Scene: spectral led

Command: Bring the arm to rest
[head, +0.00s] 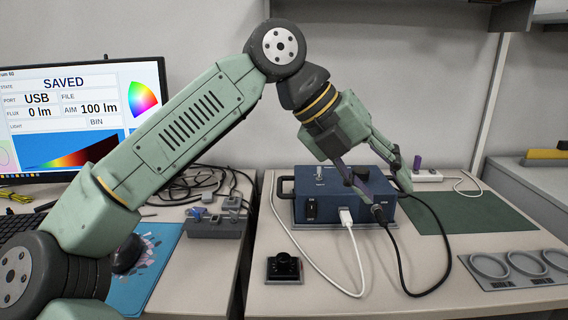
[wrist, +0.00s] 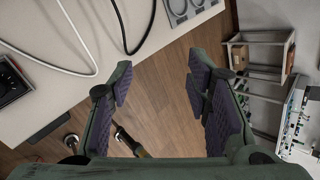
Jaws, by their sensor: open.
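My arm reaches from the lower left across the head view, bent at the elbow, with the forearm sloping down to the right. My gripper (head: 372,180) hangs in front of the blue instrument box (head: 325,205) as seen in the head view. In the wrist view my gripper (wrist: 163,85) has its two fingers wide apart with nothing between them. Below the fingers are the table's front edge and the wooden floor (wrist: 165,110). The fingers hide part of the box's right side.
A white cable (head: 350,245) and a black cable (head: 397,240) run from the box's front. A black knob unit (head: 284,268) and a plate with rings (head: 510,267) lie on the table (head: 340,303). A monitor (head: 70,115) reads SAVED. A green mat (head: 460,215) lies clear at right.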

